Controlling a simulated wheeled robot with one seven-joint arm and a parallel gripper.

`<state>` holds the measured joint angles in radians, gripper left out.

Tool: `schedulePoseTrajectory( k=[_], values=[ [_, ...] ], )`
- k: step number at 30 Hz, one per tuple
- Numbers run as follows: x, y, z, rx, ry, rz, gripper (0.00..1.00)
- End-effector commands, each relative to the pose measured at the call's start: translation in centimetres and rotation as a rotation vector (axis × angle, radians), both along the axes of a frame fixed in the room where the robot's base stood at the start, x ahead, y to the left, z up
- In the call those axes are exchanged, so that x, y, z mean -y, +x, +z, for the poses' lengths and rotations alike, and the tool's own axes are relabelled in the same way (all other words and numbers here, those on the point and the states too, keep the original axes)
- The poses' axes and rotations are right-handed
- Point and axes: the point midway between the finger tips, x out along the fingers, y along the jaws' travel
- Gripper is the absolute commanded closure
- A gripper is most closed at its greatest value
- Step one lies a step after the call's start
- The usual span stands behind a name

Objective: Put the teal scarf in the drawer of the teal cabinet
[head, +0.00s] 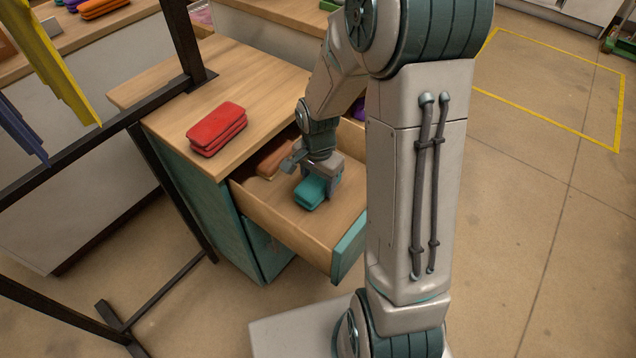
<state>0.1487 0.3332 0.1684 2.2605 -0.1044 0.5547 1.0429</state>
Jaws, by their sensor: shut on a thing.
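The teal cabinet (205,207) has a wooden top and teal sides. Its upper drawer (285,224) is pulled open toward the lower right. The teal scarf (310,192), a small folded bundle, is inside the drawer's outline, close to the drawer floor. My gripper (321,180) reaches down into the drawer from above and is shut on the teal scarf. I cannot tell whether the scarf touches the drawer floor. My arm hides the right part of the drawer and part of its teal front.
A folded brown-orange thing (274,160) lies farther back in the drawer, and something purple shows behind my arm. A folded red cloth (217,128) lies on the cabinet top. A dark metal rack (150,103) with hanging yellow cloth (55,65) stands at left. Floor at right is clear.

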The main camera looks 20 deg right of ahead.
Motion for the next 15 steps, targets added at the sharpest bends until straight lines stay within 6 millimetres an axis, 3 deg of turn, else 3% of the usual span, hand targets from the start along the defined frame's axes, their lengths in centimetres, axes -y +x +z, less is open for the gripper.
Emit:
schedulePoseTrajectory(
  k=[12,13,15],
  values=[
    [-0.02,0.01,-0.96,0.000,0.000,0.001,0.68],
    [-0.01,0.00,-0.80,0.000,0.000,0.001,0.36],
    [-0.01,0.01,-0.76,0.000,0.000,0.001,0.22]
  ],
)
